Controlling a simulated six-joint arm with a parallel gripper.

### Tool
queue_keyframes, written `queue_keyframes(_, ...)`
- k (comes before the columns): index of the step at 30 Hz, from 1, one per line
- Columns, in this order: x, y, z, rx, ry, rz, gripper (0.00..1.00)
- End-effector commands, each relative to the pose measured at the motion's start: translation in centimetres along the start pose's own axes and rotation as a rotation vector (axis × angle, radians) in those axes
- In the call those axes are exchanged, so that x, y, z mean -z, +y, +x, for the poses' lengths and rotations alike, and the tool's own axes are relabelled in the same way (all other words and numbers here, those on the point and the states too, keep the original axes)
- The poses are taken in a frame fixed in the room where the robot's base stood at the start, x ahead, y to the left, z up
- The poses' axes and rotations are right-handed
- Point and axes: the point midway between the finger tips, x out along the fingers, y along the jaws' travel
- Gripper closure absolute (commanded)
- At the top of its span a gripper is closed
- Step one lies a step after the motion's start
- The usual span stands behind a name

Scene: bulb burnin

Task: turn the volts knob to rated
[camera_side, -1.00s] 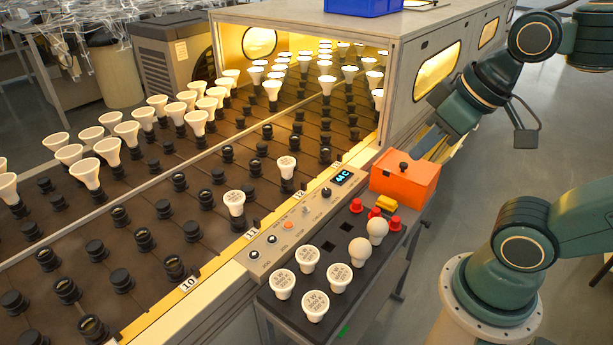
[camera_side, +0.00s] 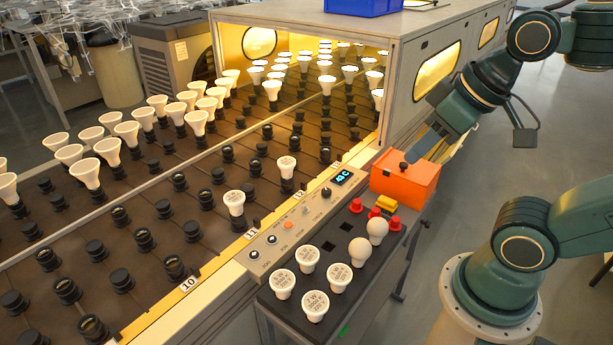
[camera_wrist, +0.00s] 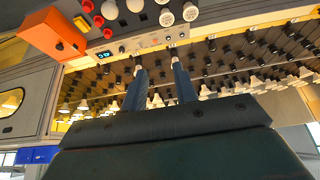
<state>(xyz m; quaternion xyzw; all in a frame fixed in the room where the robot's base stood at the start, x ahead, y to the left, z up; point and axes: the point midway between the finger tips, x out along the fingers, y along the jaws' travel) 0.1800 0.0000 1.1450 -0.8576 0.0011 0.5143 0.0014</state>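The control panel (camera_side: 300,222) is a pale strip along the conveyor's near edge, with a display (camera_side: 343,177) that seems to read 43 C. My gripper (camera_side: 408,163) hangs by the orange box, to the right of the panel, touching no knob. In the wrist view its two fingers (camera_wrist: 155,62) are apart and empty; the panel (camera_wrist: 148,43) lies beyond them.
An orange box (camera_side: 404,180) stands at the panel's far end. The black tray (camera_side: 308,257) beside the panel holds several bulbs, red caps and a yellow piece. Conveyor sockets (camera_side: 170,267), some with upright bulbs, lie left of the panel. The oven housing (camera_side: 400,100) rises behind.

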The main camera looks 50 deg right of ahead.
Motion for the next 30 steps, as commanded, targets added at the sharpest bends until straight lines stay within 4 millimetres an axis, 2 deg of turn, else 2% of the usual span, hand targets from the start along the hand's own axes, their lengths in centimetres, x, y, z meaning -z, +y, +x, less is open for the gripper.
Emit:
queue_keyframes(1,0.2,0.1,0.0,-0.001,-0.002,0.006,0.61)
queue_keyframes(3,0.6,0.1,0.1,-0.003,-0.008,0.017,0.48)
queue_keyframes(8,2.3,0.5,0.4,-0.012,-0.031,0.064,0.48)
queue_keyframes(17,7.3,2.1,2.3,-0.042,-0.094,0.213,0.48)
queue_keyframes(23,10.7,3.6,4.4,-0.064,-0.137,0.319,0.48)
queue_keyframes(30,14.2,5.8,7.8,-0.094,-0.186,0.448,0.48)
